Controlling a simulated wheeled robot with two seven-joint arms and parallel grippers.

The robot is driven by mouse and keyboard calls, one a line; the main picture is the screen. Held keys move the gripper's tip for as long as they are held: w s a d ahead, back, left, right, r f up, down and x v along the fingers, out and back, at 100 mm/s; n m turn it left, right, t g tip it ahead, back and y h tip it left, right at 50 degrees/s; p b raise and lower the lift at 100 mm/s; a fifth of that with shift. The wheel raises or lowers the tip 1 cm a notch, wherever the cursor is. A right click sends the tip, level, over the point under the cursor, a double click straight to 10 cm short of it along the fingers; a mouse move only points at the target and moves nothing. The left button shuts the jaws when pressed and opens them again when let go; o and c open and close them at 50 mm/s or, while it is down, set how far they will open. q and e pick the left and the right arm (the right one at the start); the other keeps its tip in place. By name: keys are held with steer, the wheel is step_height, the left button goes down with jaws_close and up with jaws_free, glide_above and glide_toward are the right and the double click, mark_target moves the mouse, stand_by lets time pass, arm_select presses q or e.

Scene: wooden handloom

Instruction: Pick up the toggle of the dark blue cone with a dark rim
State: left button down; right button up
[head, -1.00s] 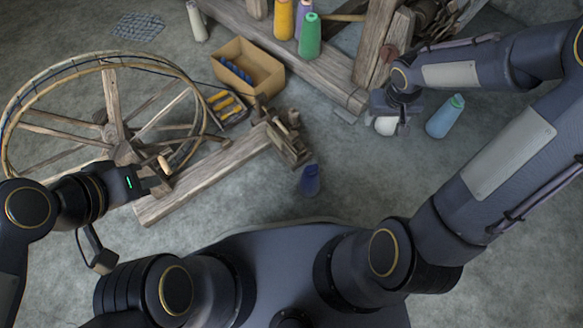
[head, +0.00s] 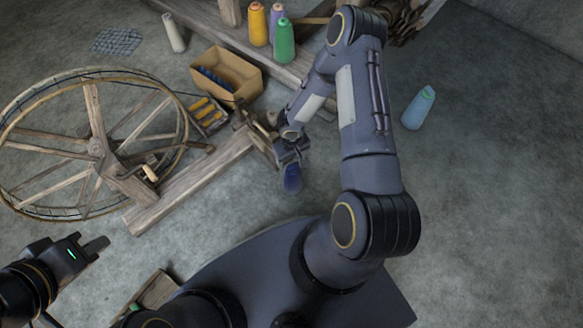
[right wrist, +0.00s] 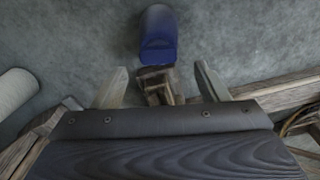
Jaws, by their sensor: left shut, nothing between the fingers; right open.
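The dark blue cone (head: 291,180) is on the grey floor just below the end of my right arm in the head view, partly covered by the gripper. In the right wrist view the dark blue cone (right wrist: 158,35) is at the top middle, beyond the fingertips and apart from them. I cannot make out its toggle clearly. My right gripper (right wrist: 161,80) is open and empty, its two fingers on either side of the cone's line. My left gripper (head: 100,246) is shut and empty at the lower left, away from the cone.
A spinning wheel (head: 95,148) and its wooden beam (head: 190,185) lie left of the cone. A cardboard box (head: 238,78) and yellow, purple and green cones (head: 284,42) are farther back.

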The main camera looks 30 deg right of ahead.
mark_target(292, 165)
step_height(292, 165, down, 4)
steer(key=shift+s+r+b, duration=0.1)
steer(key=shift+r+b, duration=0.15)
steer(key=shift+b, duration=0.2)
steer(key=c, duration=1)
